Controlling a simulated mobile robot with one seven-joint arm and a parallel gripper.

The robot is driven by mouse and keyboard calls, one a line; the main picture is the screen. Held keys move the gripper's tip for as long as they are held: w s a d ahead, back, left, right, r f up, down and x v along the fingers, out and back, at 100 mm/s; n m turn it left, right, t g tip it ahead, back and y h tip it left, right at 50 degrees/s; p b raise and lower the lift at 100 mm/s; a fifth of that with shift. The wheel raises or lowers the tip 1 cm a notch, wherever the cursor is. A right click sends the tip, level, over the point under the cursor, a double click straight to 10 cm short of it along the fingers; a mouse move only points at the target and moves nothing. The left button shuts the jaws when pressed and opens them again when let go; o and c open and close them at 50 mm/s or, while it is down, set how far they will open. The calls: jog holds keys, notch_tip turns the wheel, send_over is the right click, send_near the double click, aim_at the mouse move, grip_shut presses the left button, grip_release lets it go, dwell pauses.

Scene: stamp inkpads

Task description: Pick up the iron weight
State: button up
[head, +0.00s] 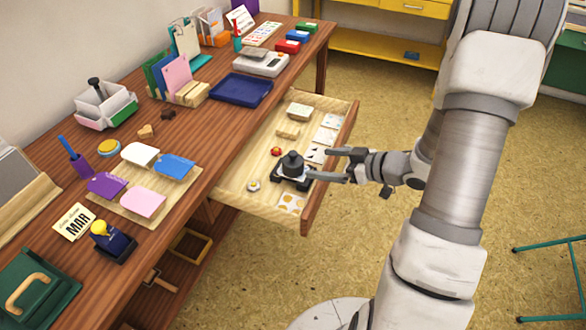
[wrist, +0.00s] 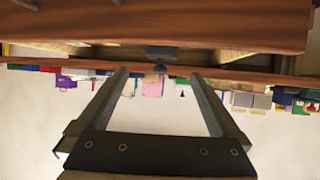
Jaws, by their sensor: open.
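The iron weight (head: 292,162) is a dark grey, knobbed piece. It stands upright on a small black-and-white base in the open drawer (head: 232,185) of the desk. My gripper (head: 326,165) is open and empty, held level just right of the weight, by the drawer's front wall. Its two fingers point left towards the weight and appear apart from it. In the wrist view the picture is upside down. A dark knobbed shape, likely the weight (wrist: 161,53), shows beyond and between the spread fingertips (wrist: 159,72), partly cut off by the drawer front.
The desk top (head: 200,118) on the left carries inkpads, a blue tray (head: 240,90) and stationery.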

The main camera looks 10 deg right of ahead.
aim_at(295, 159)
jog(key=b+x, duration=0.1)
jog(key=x, duration=0.4)
jog(key=b+x, duration=0.2)
jog(key=x, duration=0.2)
jog(key=shift+w+a+b, duration=0.1)
jog(key=shift+a+b, duration=0.2)
jog(key=shift+b, duration=0.05)
jog(key=shift+w+a+f, duration=0.15)
jog(key=shift+w+a, duration=0.15)
jog(key=shift+w, duration=0.05)
jog(key=shift+c, duration=0.3)
grip_shut()
